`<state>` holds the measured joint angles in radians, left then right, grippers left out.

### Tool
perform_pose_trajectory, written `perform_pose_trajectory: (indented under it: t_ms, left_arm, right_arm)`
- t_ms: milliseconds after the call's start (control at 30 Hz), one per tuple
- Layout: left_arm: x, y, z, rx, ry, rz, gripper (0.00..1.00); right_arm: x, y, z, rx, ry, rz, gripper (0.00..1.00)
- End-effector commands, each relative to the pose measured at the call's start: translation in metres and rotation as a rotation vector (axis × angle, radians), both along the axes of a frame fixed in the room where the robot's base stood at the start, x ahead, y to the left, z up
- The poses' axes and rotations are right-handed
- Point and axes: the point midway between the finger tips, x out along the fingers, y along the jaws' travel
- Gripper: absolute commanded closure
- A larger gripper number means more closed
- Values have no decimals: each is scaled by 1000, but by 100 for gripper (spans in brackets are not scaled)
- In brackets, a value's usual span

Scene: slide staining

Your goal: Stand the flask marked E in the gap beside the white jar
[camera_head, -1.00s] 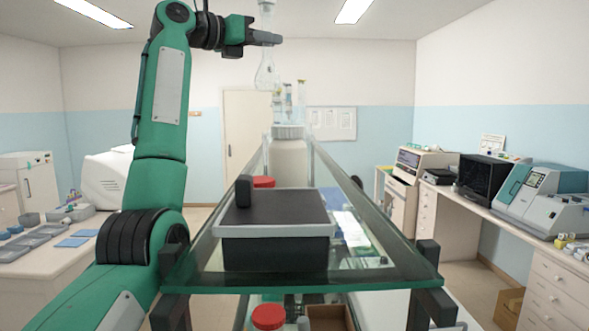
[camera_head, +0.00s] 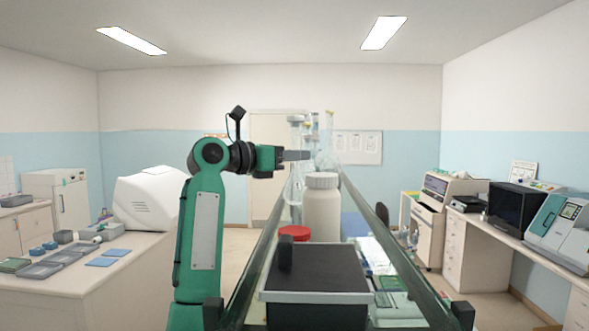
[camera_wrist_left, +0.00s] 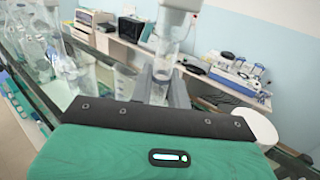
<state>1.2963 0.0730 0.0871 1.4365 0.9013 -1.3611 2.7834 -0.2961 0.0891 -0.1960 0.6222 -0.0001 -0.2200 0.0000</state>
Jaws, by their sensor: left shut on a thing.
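The white jar (camera_head: 321,212) stands on the glass shelf, with its ribbed lid on; its lid also shows at the right edge of my gripper in the left wrist view (camera_wrist_left: 258,125). My left gripper (camera_head: 297,155) is shut on the neck of a clear glass flask (camera_head: 296,122), just left of and behind the jar in the head view. The flask hangs roughly upright, and the jar hides part of its body. The wrist view shows the neck (camera_wrist_left: 172,38) between the fingers (camera_wrist_left: 163,85). I cannot read a letter on it. My right gripper is not in view.
Other clear glassware (camera_head: 327,145) stands behind the jar, and several flasks show at left in the wrist view (camera_wrist_left: 35,50). A red-lidded container (camera_head: 295,233) and a black-topped box (camera_head: 315,268) are in front of the jar. Shelf rails run along both sides.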

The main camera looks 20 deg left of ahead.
Motion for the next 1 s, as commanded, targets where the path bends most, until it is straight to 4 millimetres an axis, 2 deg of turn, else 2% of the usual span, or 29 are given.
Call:
perform_pose_trajectory:
  t_ms: [233,400,567,900,933,1000]
  left_arm:
    - [0,0,-14,0,0,1,95]
    - [0,0,-33,0,0,1,95]
    - [0,0,-43,-1,-1,0,95]
    - [0,0,-46,-1,-1,0,95]
    - [0,0,-47,-1,-1,0,81]
    - [0,0,-46,-1,-1,0,67]
  right_arm:
    - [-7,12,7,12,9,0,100]
    - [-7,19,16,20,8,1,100]
    - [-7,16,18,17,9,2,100]
    - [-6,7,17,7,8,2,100]
    - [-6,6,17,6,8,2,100]
    - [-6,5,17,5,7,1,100]
